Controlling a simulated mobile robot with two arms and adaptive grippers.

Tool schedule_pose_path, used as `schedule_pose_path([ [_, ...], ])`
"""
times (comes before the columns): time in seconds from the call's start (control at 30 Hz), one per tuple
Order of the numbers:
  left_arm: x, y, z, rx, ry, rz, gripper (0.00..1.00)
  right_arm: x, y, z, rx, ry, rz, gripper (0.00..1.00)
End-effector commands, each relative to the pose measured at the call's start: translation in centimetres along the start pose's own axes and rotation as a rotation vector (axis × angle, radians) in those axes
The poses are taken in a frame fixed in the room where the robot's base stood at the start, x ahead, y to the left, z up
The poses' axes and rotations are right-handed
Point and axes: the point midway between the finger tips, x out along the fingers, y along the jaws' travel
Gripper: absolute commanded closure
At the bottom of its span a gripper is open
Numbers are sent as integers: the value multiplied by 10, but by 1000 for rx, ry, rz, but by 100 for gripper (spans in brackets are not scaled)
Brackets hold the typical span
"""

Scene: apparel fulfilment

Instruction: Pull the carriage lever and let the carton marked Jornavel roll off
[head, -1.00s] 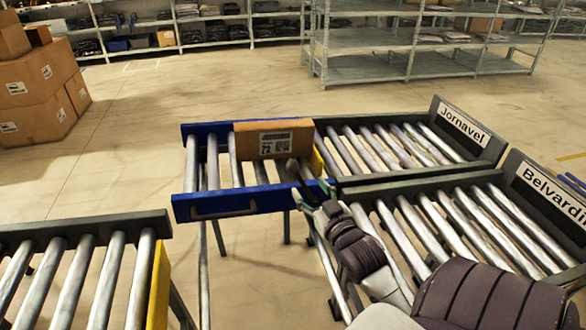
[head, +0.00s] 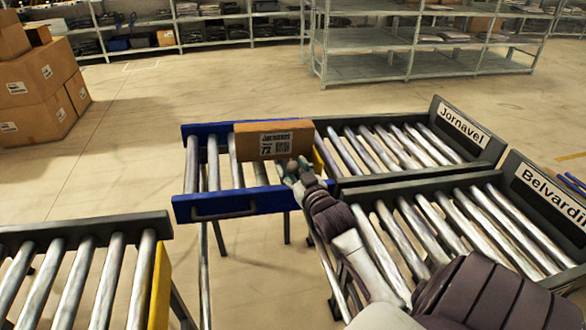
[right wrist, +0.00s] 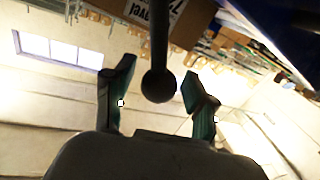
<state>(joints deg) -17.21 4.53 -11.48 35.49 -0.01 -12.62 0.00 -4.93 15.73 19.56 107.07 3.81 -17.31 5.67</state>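The brown carton (head: 274,140), labelled Jornavel, sits on the blue-framed roller carriage (head: 214,205). The carriage stands at the near end of the lane signed Jornavel (head: 462,127). My right gripper (head: 293,170) is at the carriage's right end, just in front of the carton. In the right wrist view, the lever's dark rod and ball knob (right wrist: 158,86) lie between the two fingers of my right gripper (right wrist: 157,72). The fingers are open, with a visible gap on each side of the knob. The gripper hides the knob in the head view. My left gripper is out of view.
Another roller conveyor (head: 75,270) with a yellow end plate stands at the near left. Stacked cartons (head: 40,85) stand at the far left. Shelving lines the back, with open floor before it.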

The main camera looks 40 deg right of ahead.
Motion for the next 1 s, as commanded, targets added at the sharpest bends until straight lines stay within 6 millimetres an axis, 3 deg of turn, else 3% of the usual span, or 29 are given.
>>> schedule_pose_path([
  [0.03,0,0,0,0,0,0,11,0,0,0,0,0,0,57],
  [0.3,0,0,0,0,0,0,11,0,0,0,0,0,0,100],
  [0.73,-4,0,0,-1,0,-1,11,-1,5,-2,29,3,0,100],
  [1.0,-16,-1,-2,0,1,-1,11,-6,28,-7,173,30,4,100],
])
